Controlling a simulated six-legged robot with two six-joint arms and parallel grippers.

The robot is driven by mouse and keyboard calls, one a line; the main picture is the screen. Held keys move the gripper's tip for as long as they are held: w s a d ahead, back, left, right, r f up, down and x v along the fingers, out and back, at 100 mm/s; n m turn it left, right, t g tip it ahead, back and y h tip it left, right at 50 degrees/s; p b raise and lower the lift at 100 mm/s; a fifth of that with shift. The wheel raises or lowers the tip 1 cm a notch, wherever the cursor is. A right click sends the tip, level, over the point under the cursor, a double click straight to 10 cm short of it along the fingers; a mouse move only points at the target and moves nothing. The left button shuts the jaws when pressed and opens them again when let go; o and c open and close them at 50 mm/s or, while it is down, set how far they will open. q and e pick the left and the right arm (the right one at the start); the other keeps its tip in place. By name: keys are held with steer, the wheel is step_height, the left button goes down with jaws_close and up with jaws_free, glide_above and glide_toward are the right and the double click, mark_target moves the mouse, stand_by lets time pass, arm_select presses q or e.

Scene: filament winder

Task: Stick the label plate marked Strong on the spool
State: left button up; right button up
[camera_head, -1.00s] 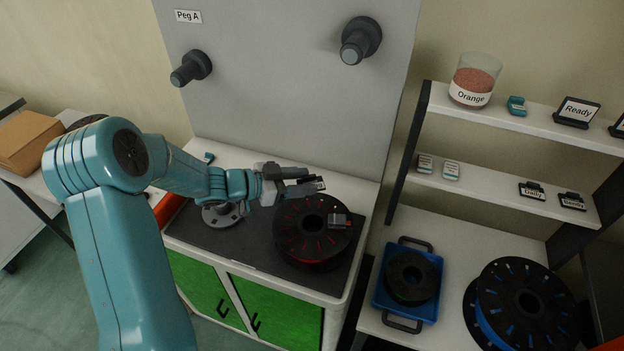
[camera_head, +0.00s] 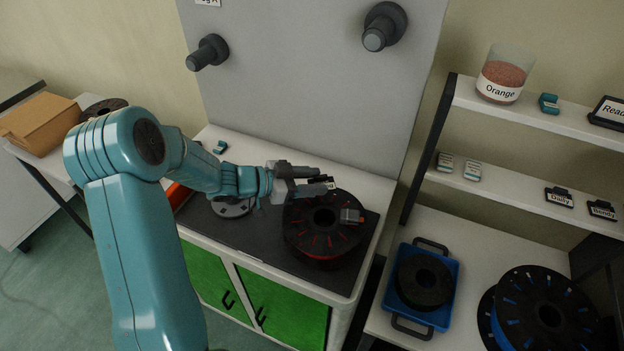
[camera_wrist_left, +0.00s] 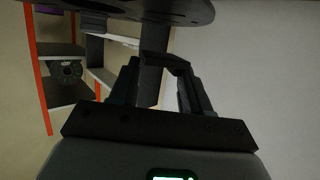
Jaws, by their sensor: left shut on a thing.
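The spool (camera_head: 300,236), black with red filament, lies flat on a dark mat on the cabinet. My left gripper (camera_head: 325,184) is above the far part of the spool, pointing right. It is shut on a small dark plate with a pale face (camera_head: 331,185), too small to read, so I cannot tell whether it says Strong. In the left wrist view the dark plate (camera_wrist_left: 165,62) sits between the fingertips. A dark rounded edge (camera_wrist_left: 190,10), probably the spool, shows at the top there. Contact between plate and spool cannot be told. My right gripper is not in view.
A grey panel (camera_head: 310,90) with two pegs stands behind. At right, shelves hold label plates (camera_head: 559,197); below are a blue tray (camera_head: 447,310) and a blue-filament spool (camera_head: 545,312).

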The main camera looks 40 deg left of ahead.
arm_select(q)
steer(key=shift+f, duration=0.55)
steer(key=shift+f+b, duration=0.4)
steer(key=shift+b, duration=0.3)
steer(key=shift+f+b, duration=0.35)
steer(key=shift+f, duration=0.35)
steer(key=shift+r, duration=0.1)
steer(key=shift+f, duration=0.25)
